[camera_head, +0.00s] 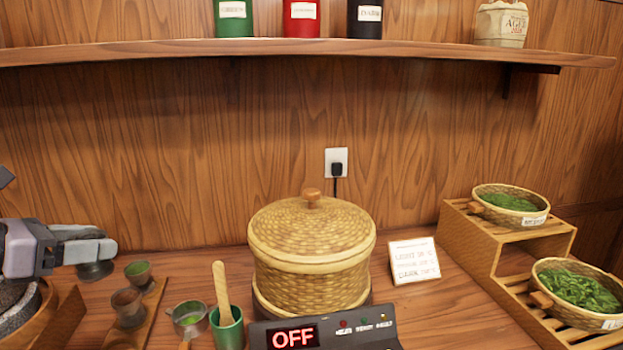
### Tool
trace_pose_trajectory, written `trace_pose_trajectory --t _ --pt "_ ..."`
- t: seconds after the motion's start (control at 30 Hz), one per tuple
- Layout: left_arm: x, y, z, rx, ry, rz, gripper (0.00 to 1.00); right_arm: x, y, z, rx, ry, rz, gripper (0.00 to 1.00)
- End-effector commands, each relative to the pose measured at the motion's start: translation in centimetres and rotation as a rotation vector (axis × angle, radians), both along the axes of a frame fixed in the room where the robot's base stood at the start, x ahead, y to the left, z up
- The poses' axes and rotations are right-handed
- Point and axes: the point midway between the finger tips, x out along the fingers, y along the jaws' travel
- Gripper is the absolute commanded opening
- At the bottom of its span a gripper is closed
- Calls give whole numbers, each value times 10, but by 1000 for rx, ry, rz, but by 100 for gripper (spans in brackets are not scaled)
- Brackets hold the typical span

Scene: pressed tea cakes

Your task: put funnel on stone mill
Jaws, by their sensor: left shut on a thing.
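The stone mill (14,312) is at the lower left edge, a grey stone in a round wooden surround, cut off by the frame. My left gripper (92,245) comes in from the left, above and to the right of the mill. Its fingers are shut on a small dark grey piece (95,270), which looks like the funnel. The fingers and wrist hide much of it. It is to the right of the mill, not over its visible part. I cannot tell how high it is above the table. My right gripper is not in view.
Two small cups (127,302) stand on a wooden board right of the mill. A strainer (188,318), a green cup with a wooden tool (229,328) and a lidded steamer basket (310,262) follow. Leaf baskets (575,292) are on a wooden rack at right.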

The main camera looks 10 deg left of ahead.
Motion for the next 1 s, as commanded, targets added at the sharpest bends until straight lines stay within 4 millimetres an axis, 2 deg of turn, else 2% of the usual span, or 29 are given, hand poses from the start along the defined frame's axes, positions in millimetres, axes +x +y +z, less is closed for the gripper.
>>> trace_pose_trajectory --t 0.17,0.3,0.5,0.6,0.7,0.83,0.93,1.0 --pt "-5 -39 -45 -11 5 -116 28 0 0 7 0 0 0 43" --pt "-15 -83 -82 -10 3 -239 28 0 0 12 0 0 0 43" --pt "-34 -140 -114 -4 -1 -387 28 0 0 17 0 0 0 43" --pt "-41 -158 -122 -3 -2 -432 28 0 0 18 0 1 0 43" --pt "-45 -168 -125 -2 -2 -456 28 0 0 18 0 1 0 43" --pt "-46 -171 -127 0 -2 -466 28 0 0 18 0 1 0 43" --pt "-43 -167 -122 1 -4 -451 28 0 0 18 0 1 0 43" --pt "-35 -159 -111 -1 -7 -420 28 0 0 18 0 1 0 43"
